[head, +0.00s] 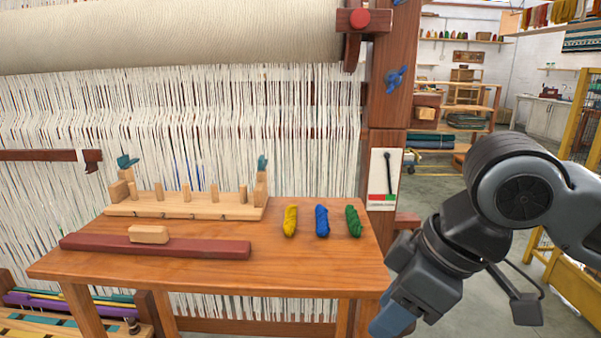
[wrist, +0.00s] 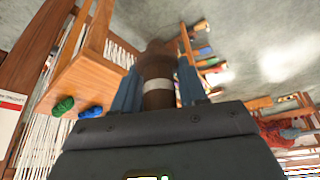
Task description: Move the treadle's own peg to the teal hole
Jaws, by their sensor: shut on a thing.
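My gripper (head: 392,320) is at the lower right in the head view, pointing down beside the table's right end. In the wrist view its blue fingers (wrist: 158,92) are shut on a dark brown, round peg (wrist: 158,66) with a pale band. The head view does not show the held peg. At the lower left of the head view, long coloured treadle bars, including a purple bar (head: 60,305), lie low by the floor. A small dark upright piece (head: 133,326) stands at their right end. I cannot make out a teal hole.
The wooden table (head: 310,262) stands before the loom. It holds a pegged rack (head: 190,210), a dark red bar (head: 155,246), a wooden block (head: 149,234), and yellow (head: 290,221), blue (head: 322,221) and green (head: 354,221) skeins. A switch panel (head: 383,180) is on the loom post.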

